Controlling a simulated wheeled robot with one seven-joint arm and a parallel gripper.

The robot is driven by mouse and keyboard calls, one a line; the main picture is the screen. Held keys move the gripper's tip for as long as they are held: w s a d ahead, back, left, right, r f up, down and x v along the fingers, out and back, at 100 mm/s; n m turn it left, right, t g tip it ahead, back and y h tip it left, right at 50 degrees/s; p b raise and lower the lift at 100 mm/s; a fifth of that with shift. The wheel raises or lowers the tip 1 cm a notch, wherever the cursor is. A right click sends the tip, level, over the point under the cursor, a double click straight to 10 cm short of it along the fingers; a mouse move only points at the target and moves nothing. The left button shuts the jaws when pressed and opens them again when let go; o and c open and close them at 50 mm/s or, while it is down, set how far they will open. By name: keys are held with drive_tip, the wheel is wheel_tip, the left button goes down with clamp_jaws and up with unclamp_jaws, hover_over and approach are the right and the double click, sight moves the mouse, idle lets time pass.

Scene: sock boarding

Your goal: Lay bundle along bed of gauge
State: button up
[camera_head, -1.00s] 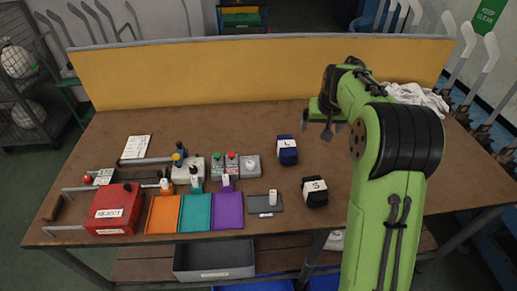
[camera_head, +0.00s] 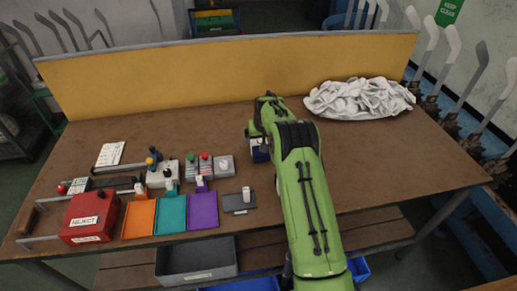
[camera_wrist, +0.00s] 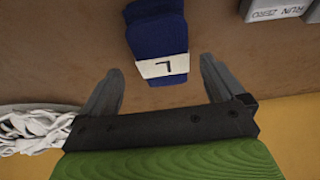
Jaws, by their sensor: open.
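The navy blue bundle with a white band marked L (camera_head: 259,152) lies on the table, partly covered by my gripper in the head view. The wrist view shows the bundle (camera_wrist: 158,35) ahead of my gripper (camera_wrist: 162,66). My jaws are open and empty, with one fingertip on either side of the banded end and gaps to both. I cannot tell the height between them. The black bundle marked S is hidden behind my arm. The long low fixture with dark bars (camera_head: 118,168) at the left may be the gauge; I cannot tell for certain.
Grey button boxes (camera_head: 225,166) stand left of the bundle; lettering RUN ZERO shows on one in the wrist view. Orange, teal (camera_head: 172,214) and purple trays, a grey plate (camera_head: 237,209) and a red REJECT box (camera_head: 88,222) lie at the front left. A white cloth pile (camera_head: 360,98) is back right.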

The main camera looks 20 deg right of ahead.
sight(259, 143)
drive_tip(key=x, duration=0.4)
drive_tip(key=shift+a+f+b, duration=0.2)
drive_tip(key=shift+f+b, duration=0.1)
drive_tip(key=shift+f, duration=0.05)
drive_tip(key=shift+w+f, duration=0.25)
drive_tip(key=shift+f, duration=0.05)
drive_tip(key=shift+s, duration=0.1)
drive_tip(key=shift+c, duration=0.5)
drive_tip(key=c, duration=1.1)
wheel_tip(259, 143, up, 10)
drive_tip(key=shift+r+p, duration=0.1)
drive_tip(key=shift+p, duration=0.75)
drive_tip(key=shift+c, duration=0.2)
